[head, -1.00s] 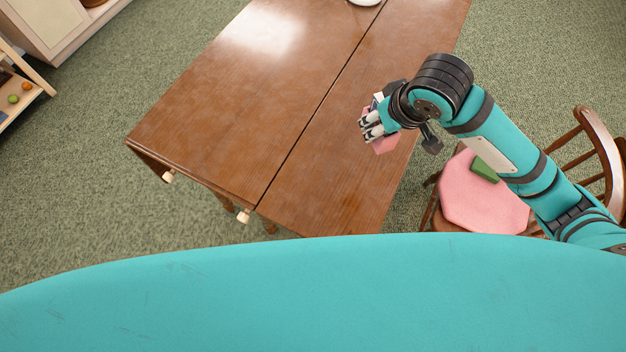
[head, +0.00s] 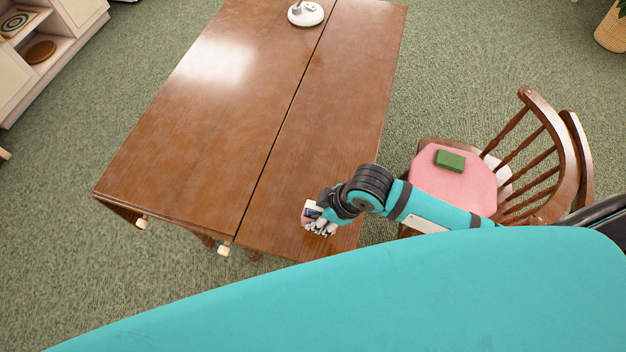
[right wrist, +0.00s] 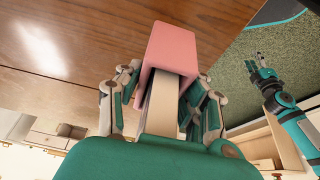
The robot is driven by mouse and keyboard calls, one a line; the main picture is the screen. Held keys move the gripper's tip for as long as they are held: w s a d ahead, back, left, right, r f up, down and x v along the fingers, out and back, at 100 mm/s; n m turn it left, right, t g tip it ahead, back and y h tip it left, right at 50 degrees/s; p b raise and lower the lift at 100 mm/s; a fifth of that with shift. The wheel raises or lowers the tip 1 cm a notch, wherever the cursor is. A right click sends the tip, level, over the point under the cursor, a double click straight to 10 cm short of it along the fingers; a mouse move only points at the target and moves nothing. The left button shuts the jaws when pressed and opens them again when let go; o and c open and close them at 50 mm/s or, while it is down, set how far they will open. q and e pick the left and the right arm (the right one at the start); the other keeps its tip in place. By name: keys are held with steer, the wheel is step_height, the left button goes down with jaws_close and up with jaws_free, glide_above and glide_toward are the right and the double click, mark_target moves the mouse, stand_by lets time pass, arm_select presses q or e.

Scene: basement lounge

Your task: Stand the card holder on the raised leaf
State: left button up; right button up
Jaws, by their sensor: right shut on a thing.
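I cannot tell whether the box touches the wood. My left gripper (right wrist: 260,68) shows small in the right wrist view, fingers apart and empty, away from the table.
The main tabletop (head: 190,120) is bare; a white lamp base (head: 306,14) stands at the far end. A wooden chair (head: 550,150) with a pink cushion (head: 440,185) and green block (head: 450,160) stands right of the leaf. Shelves (head: 50,50) stand at upper left.

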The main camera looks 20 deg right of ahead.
steer(key=w, duration=0.4)
steer(key=w+d+p, duration=0.1)
steer(key=w, duration=0.3)
steer(key=w+f, duration=0.1)
steer(key=w, duration=0.2)
steer(key=shift+w+d, duration=0.4)
steer(key=shift+s+f+p, duration=0.1)
steer(key=shift+f+p, duration=0.45)
steer(key=shift+f, duration=1.2)
steer(key=o, duration=1.1)
steer(key=shift+f, duration=0.1)
steer(key=shift+o, duration=0.2)
steer(key=shift+d+r, duration=0.1)
steer(key=shift+r, duration=0.1)
steer(key=v, duration=1.1)
steer(key=shift+s+d+r, duration=0.15)
steer(key=shift+s+r, duration=0.05)
steer(key=shift+r, duration=0.15)
